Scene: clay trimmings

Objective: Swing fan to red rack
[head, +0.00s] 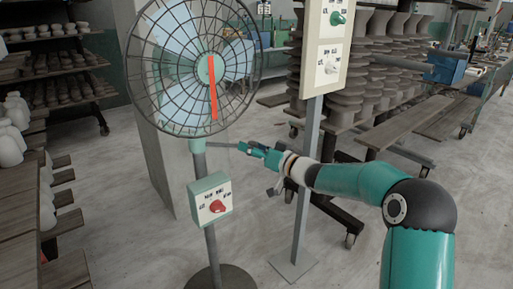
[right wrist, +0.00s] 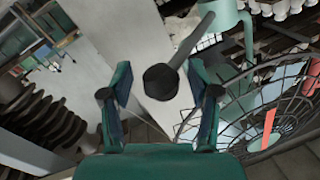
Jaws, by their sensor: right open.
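The pedestal fan (head: 165,45) stands at the left centre, with a round wire cage and a red strip (head: 213,88) across its front. Its teal box (head: 211,198) on the pole has a red knob (head: 217,206). A dark handle (right wrist: 180,55) with a round black end sticks out from the fan's neck. My right gripper (head: 248,149) is open at the handle's end. In the right wrist view the handle's end shows between the spread fingers (right wrist: 160,82); I cannot tell whether they touch it. My left gripper is out of view. I see no clearly red rack.
A control panel (head: 327,50) on a grey post with a base plate stands just right of the fan, close to my right arm. Dark shelves with clay pieces (head: 50,65) stand at the left. Racks of stacked clay ware (head: 375,85) stand behind my arm.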

